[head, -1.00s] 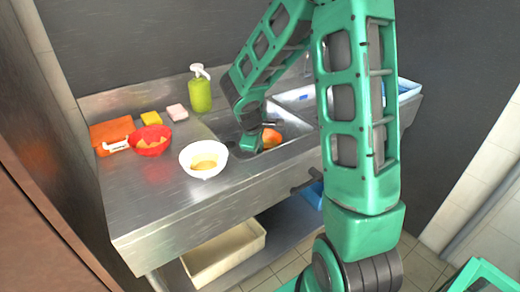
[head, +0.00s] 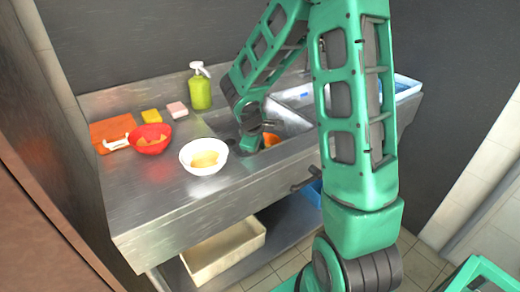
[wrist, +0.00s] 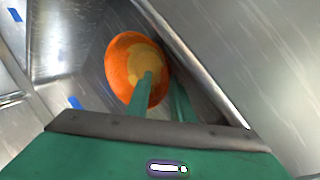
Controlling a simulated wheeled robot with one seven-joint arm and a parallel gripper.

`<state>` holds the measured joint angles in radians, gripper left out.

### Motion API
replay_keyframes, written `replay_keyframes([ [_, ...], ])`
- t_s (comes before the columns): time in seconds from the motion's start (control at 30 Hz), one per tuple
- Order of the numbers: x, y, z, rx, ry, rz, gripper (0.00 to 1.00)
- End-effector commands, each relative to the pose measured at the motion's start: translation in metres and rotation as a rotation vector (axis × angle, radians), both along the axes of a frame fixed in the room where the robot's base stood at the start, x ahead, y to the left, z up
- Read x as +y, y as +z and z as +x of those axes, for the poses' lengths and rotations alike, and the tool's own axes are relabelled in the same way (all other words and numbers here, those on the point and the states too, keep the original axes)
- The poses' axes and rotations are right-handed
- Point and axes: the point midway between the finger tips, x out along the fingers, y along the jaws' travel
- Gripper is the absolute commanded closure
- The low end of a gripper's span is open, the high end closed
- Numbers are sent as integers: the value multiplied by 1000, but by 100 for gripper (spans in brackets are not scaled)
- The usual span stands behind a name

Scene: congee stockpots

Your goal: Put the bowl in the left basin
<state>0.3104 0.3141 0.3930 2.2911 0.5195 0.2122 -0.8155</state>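The orange bowl (wrist: 120,75), with a yellowish inside, is tilted inside the left basin (head: 222,124). In the head view the bowl (head: 271,139) is partly hidden by the basin's front edge and my arm. My gripper (wrist: 164,80) points down into this basin. One finger is inside the bowl and the other outside, with the bowl's wall between them, and it looks shut on that wall. In the head view my gripper (head: 250,143) shows only partly. I cannot tell whether the bowl touches the basin floor.
On the left counter are a white bowl (head: 204,167) with yellow contents, a red bowl (head: 150,146), an orange board (head: 110,129), a yellow sponge (head: 151,116), a pink sponge (head: 177,110) and a green soap bottle (head: 200,92). A right basin (head: 298,92) lies beyond my arm.

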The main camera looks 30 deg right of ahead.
Motion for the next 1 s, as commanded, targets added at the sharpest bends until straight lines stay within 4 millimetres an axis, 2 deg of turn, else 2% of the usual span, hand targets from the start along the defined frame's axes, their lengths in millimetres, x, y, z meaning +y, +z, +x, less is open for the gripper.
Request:
replay_keyframes([
  [0.17,3,17,-2,0,2,0,79],
  [0.7,37,100,-28,-4,2,-1,79],
  [1.0,44,117,-34,0,1,0,79],
])
